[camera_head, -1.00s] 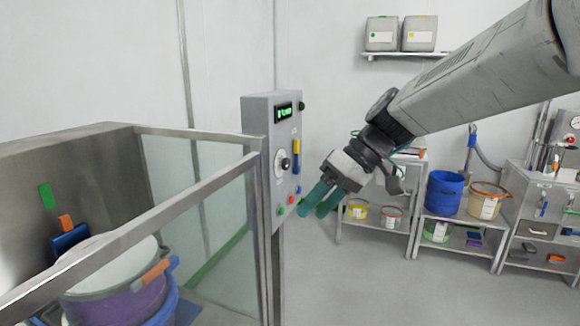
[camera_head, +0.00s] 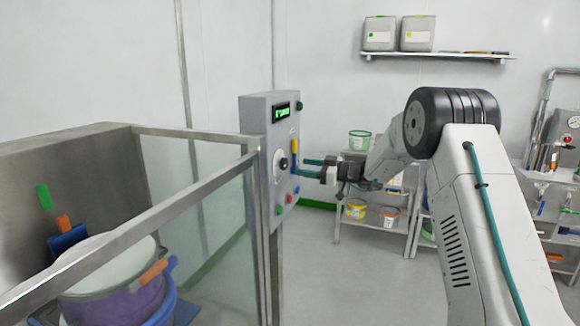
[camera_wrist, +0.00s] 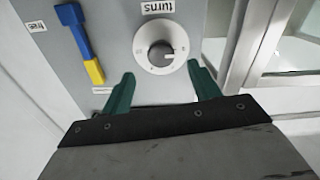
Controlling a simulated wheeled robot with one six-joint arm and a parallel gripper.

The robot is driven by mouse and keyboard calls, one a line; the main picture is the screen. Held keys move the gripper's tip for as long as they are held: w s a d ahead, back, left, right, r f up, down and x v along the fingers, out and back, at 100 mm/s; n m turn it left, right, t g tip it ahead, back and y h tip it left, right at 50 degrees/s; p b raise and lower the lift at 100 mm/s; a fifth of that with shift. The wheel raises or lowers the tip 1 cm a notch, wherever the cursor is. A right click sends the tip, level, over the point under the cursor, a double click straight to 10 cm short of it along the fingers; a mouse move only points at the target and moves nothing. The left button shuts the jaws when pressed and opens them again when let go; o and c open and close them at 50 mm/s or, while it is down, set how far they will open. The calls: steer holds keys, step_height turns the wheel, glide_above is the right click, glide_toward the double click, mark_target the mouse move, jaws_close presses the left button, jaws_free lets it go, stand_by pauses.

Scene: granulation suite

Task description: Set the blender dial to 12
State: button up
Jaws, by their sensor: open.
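The blender dial (camera_wrist: 160,54) is a dark round knob on a pale disc, under a label reading "turns" in the wrist view. A light mark on the knob points to the right in that view. The dial also shows on the grey control box (camera_head: 256,112) in the head view (camera_head: 283,163). My gripper (camera_wrist: 162,85) is open, with its green fingers pointing at the panel and spread to either side below the dial. In the head view my gripper (camera_head: 304,168) is level with the dial, just right of the panel. The green display (camera_head: 283,110) is too small to read.
A blue and yellow lever (camera_wrist: 82,45) is beside the dial on the panel. Red and green buttons (camera_head: 289,198) sit below it. A glass-sided guard (camera_head: 205,190) with a purple tub (camera_head: 115,300) stands left. Shelves (camera_head: 375,190) with small buckets stand behind my arm.

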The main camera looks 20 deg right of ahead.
mark_target(287, 165)
steer(key=x, duration=0.6)
steer(key=shift+a, duration=0.2)
steer(key=shift+c, duration=0.3)
steer(key=c, duration=0.9)
